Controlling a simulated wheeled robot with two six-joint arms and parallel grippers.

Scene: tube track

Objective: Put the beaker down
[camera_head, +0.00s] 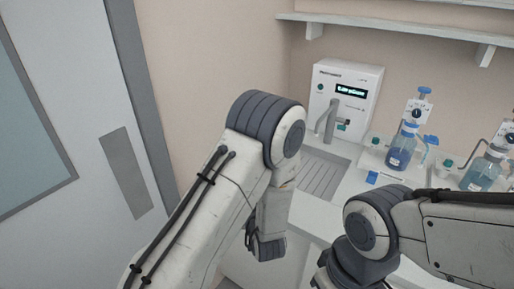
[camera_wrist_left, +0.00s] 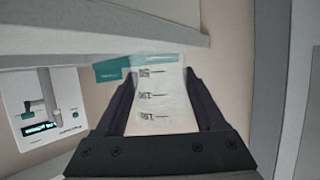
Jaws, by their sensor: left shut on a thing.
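The beaker (camera_wrist_left: 158,108) is a pale, translucent vessel with dark printed marks down its side, in the middle of the left wrist view. My left gripper (camera_wrist_left: 160,95) is shut on it, with one dark finger on each side. In the head view my left arm comes down in front of the bench, and its gripper and the beaker are hidden. I cannot tell from these frames whether the beaker touches anything below it. My right arm shows at the lower right of the head view, but its gripper is out of the picture.
A white dispenser (camera_head: 345,88) with a lit display and spout stands against the wall, above a grooved drain tray (camera_head: 322,172). Bottles with blue liquid (camera_head: 402,150) stand right of it. A shelf (camera_head: 400,27) runs above. A grey door (camera_head: 75,110) is at left.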

